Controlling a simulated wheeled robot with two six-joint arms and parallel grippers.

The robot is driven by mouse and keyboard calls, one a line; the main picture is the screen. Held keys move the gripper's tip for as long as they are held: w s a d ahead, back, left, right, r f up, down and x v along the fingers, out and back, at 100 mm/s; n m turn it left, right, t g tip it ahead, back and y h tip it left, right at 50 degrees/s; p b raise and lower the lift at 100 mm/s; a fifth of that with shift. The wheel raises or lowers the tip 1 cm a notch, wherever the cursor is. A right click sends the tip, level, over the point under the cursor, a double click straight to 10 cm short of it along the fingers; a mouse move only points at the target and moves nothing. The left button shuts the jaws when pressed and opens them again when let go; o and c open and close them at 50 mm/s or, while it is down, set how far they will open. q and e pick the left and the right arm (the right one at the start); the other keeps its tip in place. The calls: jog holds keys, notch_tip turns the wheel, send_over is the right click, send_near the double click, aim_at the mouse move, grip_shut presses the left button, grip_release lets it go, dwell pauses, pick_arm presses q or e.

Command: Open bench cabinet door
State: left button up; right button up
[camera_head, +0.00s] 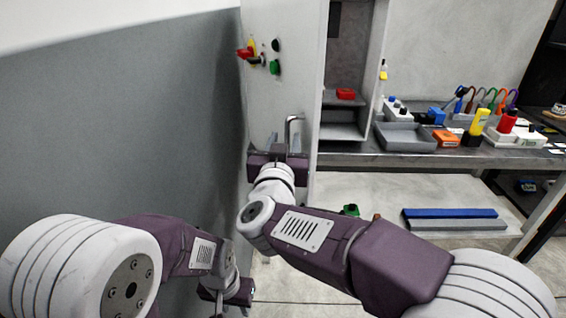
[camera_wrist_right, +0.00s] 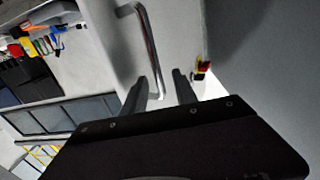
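The bench cabinet (camera_head: 356,60) shows its inside and shelves in the head view. Its light grey door (camera_head: 290,70) stands swung out, to the left of the opening. A metal bar handle (camera_head: 292,128) is on the door face, and it also shows in the right wrist view (camera_wrist_right: 146,42). My right gripper (camera_head: 278,150) is at the handle's lower part. In the right wrist view its two fingers (camera_wrist_right: 162,90) are apart, with the handle's end between them; contact cannot be told. My left gripper (camera_head: 232,292) is low at the left, away from the door, its fingers unclear.
Red, yellow, black and green controls (camera_head: 262,56) stick out at the panel's upper left. A workbench (camera_head: 440,157) right of the cabinet carries a grey tray (camera_head: 402,137), bottles and tools. A red item (camera_head: 346,94) lies on a cabinet shelf. A grey wall (camera_head: 120,110) fills the left.

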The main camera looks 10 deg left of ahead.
jog(key=s+b, duration=0.4)
jog(key=b, duration=0.6)
jog(key=shift+d, duration=0.1)
